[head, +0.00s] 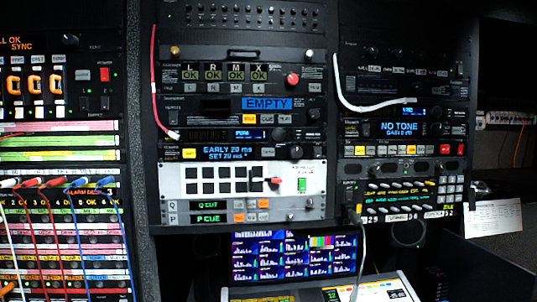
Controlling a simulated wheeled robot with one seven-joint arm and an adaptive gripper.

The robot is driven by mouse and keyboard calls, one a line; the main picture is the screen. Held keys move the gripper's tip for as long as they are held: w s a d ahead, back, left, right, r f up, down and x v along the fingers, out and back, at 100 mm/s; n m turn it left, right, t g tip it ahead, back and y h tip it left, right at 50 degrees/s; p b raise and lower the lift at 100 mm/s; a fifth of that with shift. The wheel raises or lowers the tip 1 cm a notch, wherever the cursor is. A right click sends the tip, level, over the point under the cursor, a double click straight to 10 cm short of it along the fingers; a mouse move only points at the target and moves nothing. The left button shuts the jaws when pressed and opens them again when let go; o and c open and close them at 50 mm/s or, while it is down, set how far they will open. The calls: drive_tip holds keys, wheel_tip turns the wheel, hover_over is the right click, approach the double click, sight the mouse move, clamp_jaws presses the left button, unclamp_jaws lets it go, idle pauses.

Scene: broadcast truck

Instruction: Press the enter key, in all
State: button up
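No key can be read as an enter key at this size. A small keypad of pale keys (452,188) sits at the right end of a lit unit in the right rack; its legends are too small to read. A white panel (240,186) in the middle rack carries dark square buttons (225,181) and a green key (302,184). Below it are rows reading "Q CUT" and "P CUE" with small orange and white keys (245,217). My gripper is not in view.
A multi-picture monitor (295,257) stands under the middle rack, behind a pale sloped console (372,291). Cables hang at a patch panel (60,185) on the left. A white cable (365,108) loops across the right rack. A paper note (493,220) is at the right.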

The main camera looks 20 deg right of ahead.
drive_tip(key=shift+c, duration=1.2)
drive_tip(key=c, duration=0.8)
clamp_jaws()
